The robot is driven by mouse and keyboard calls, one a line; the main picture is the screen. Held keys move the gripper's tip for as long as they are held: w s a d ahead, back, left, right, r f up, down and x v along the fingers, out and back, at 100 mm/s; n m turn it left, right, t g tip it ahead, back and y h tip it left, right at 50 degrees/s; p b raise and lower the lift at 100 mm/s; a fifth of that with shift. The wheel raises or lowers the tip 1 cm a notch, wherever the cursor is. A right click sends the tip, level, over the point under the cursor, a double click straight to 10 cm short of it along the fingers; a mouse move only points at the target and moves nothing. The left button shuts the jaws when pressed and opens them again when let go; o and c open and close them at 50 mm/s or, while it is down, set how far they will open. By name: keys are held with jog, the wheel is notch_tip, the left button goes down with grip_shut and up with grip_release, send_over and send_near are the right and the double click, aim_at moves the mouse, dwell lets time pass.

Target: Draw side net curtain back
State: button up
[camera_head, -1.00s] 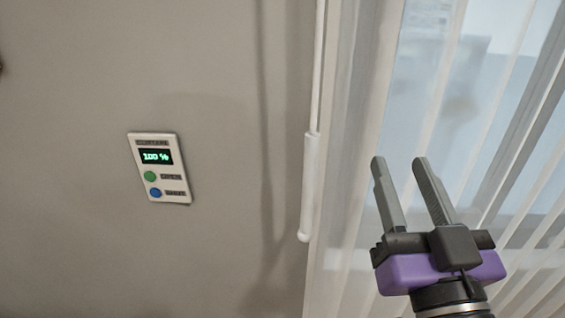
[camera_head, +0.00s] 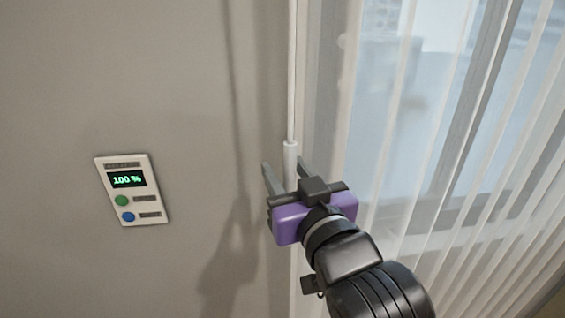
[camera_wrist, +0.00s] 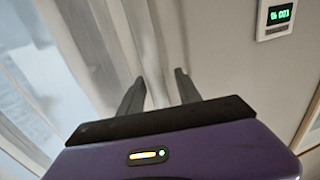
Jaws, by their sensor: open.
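The white net curtain (camera_head: 415,150) hangs in sheer folds over the window on the right. A thin white draw rod (camera_head: 291,70) hangs at its left edge against the wall, with a thicker white handle (camera_head: 290,152) at its lower part. My gripper (camera_head: 284,168) is open at the handle, with one finger to its left and the other to its right. Most of the handle below is hidden behind my gripper. In the wrist view, my open fingers (camera_wrist: 160,82) point at the curtain edge and wall; the net curtain (camera_wrist: 85,50) is on the left.
A white wall panel (camera_head: 131,190) with a green "100 %" display, a green button and a blue button is on the wall to the left. It also shows at the wrist view's upper right (camera_wrist: 277,17). The wall between the panel and the rod is bare.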

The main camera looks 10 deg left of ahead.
jog(key=shift+x, duration=0.8)
grip_shut()
dwell(0.9)
